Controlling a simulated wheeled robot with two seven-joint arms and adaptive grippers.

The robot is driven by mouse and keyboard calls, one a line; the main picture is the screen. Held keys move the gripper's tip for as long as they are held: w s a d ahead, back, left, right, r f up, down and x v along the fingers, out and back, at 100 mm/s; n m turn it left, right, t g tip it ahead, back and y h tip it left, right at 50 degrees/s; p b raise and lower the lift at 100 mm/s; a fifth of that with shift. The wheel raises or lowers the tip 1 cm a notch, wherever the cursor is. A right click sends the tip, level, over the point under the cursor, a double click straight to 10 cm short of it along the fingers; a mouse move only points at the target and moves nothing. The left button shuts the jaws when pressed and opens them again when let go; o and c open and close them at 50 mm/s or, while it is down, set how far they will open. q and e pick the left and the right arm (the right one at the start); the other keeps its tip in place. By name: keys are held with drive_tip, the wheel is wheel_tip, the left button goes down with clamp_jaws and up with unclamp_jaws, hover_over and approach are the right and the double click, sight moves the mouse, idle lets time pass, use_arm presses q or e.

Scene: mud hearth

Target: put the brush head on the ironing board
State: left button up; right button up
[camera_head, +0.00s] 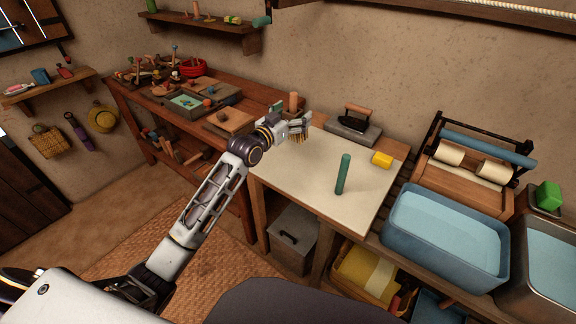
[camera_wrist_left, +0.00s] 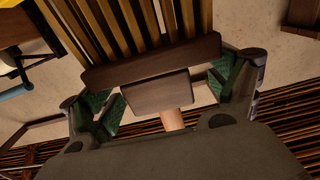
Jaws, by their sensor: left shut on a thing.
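The brush head, a dark wooden block with long yellow-tan bristles, is held in my left gripper (camera_head: 291,127). In the left wrist view the brush head (camera_wrist_left: 150,62) lies across between the green finger pads of the gripper (camera_wrist_left: 160,92), bristles pointing away. In the head view the bristles (camera_head: 299,137) hang at the far left edge of the ironing board. The ironing board (camera_head: 300,175) is a cream, flat surface with a wooden edge. I cannot tell whether the bristles touch it. My right gripper is not in view.
An iron (camera_head: 356,116) sits on a grey slab behind. A blue water basin (camera_head: 445,235) is at right. A cluttered workbench (camera_head: 130,98) is at left. The board's front left is clear.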

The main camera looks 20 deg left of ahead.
use_arm(q)
drive_tip(key=shift+w+a+f+b, duration=0.4)
drive_tip(key=shift+a+f, duration=0.05)
drive_tip(key=shift+f, duration=0.2)
drive_tip(key=shift+w+a+f+b, duration=0.35)
drive_tip(key=shift+a+f, duration=0.05)
drive_tip(key=shift+f, duration=0.2)
drive_tip(key=shift+w+a+f, duration=0.25)
drive_tip(key=shift+a+f, duration=0.05)
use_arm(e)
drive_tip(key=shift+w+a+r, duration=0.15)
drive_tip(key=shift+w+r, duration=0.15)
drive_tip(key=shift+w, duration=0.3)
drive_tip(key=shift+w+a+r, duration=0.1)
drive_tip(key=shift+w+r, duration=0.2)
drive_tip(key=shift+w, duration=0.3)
use_arm(q)
drive_tip(key=shift+f, duration=0.1)
wheel_tip(320, 180, down, 5)
drive_tip(key=shift+r+b, duration=0.1)
drive_tip(key=shift+b, duration=0.65)
drive_tip(key=shift+f, duration=0.4)
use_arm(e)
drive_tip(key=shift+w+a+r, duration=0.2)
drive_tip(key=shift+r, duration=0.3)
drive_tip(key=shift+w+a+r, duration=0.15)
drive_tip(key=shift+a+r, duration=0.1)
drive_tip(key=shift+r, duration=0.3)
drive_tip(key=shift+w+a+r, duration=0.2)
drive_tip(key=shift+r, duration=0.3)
